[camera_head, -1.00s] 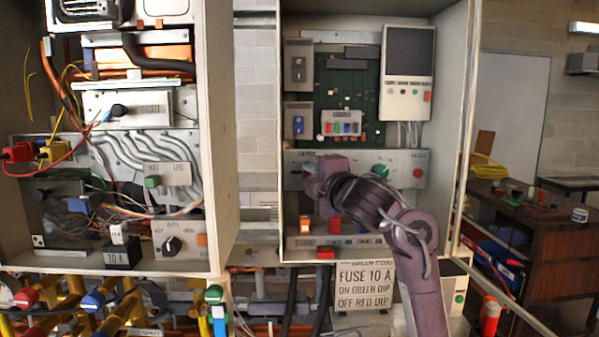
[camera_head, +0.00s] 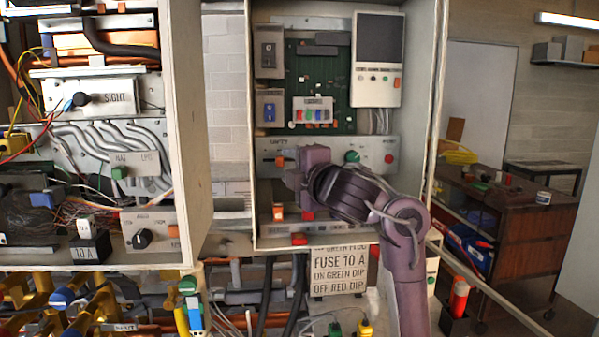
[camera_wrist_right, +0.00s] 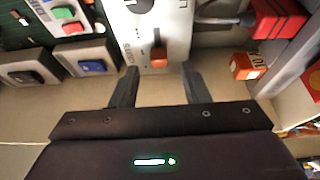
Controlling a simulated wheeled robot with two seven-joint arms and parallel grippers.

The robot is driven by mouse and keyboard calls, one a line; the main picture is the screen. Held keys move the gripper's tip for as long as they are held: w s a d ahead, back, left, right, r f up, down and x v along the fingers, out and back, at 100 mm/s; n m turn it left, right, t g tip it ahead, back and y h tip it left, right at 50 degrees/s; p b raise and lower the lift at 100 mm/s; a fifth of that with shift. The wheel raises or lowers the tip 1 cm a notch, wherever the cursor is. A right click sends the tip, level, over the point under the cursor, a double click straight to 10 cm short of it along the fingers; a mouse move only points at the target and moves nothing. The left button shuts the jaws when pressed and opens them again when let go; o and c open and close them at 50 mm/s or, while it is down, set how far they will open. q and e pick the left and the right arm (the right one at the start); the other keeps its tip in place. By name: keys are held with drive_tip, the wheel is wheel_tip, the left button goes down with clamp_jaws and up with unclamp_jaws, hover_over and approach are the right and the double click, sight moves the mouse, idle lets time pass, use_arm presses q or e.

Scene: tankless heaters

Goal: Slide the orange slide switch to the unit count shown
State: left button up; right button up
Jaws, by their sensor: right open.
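The orange slide switch (camera_head: 281,160) sits on the light grey panel (camera_head: 334,146) in the right cabinet, just left of my right gripper (camera_head: 293,178). The right wrist view also shows the orange switch (camera_wrist_right: 159,57), standing on the panel face near marks and partly cut-off lettering. There my right gripper (camera_wrist_right: 160,72) is open, with one finger on each side of the switch's line. I cannot tell whether either finger touches it. My right wrist and forearm hide the middle of the panel below the switch. No unit count is readable. My left gripper is not in view.
A green knob (camera_head: 352,156) and a red button (camera_head: 389,159) share the panel. Below are an orange block (camera_head: 278,212) and a red block (camera_head: 308,214). A sign (camera_head: 338,270) reads "FUSE 10 A". The cabinet's right wall (camera_head: 433,110) stands beside my arm.

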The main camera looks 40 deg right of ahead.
drive_tip(key=s, duration=0.4)
drive_tip(key=shift+s+a+p, duration=0.3)
drive_tip(key=shift+s+p, duration=0.05)
idle(0.3)
